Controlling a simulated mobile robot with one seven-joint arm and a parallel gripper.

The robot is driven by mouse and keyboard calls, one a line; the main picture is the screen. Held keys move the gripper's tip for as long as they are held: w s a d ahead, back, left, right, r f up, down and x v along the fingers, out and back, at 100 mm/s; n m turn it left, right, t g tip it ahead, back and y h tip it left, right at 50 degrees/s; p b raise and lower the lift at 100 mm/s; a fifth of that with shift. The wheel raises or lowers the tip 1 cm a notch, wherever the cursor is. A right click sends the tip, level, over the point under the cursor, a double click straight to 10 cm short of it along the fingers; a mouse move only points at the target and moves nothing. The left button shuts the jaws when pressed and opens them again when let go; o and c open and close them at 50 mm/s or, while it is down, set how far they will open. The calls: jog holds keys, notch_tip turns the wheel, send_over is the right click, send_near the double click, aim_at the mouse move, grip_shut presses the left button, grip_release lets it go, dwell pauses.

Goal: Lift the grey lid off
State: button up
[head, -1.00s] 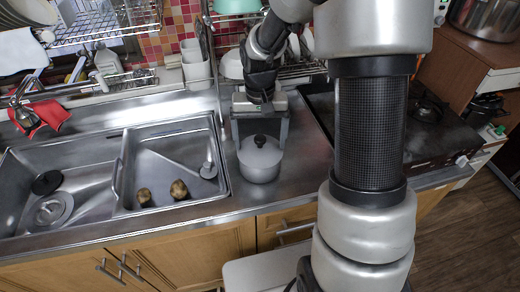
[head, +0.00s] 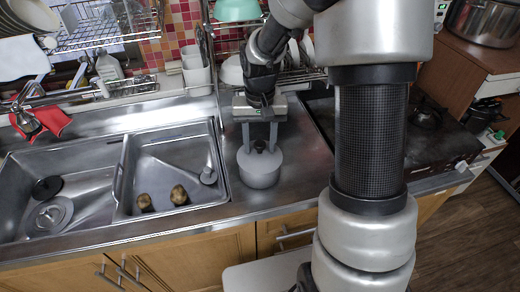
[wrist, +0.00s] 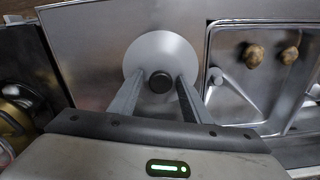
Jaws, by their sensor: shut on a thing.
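The grey lid (head: 260,158) with its dark round knob (head: 259,146) sits on a grey pot (head: 262,179) on the steel counter, right of the sink. The lid also shows in the wrist view (wrist: 161,47), with the dark knob (wrist: 160,81) at its middle. My gripper (head: 260,145) is above the lid, its two fingers pointing down with one on each side of the knob. The fingers are shut on the knob; in the wrist view the fingertips (wrist: 160,78) flank it. The lid appears level on the pot. I cannot see a gap under it.
The double sink (head: 120,180) lies to the left, with two brown potatoes (head: 162,198) in its right basin. A dark stove (head: 425,125) is at the right. Dish racks and white containers (head: 197,78) stand behind. The counter just around the pot is clear.

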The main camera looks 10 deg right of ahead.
aim_at(260, 142)
notch_tip(260, 142, up, 10)
jog(key=shift+r+p, duration=0.1)
jog(key=shift+p, duration=0.75)
grip_shut()
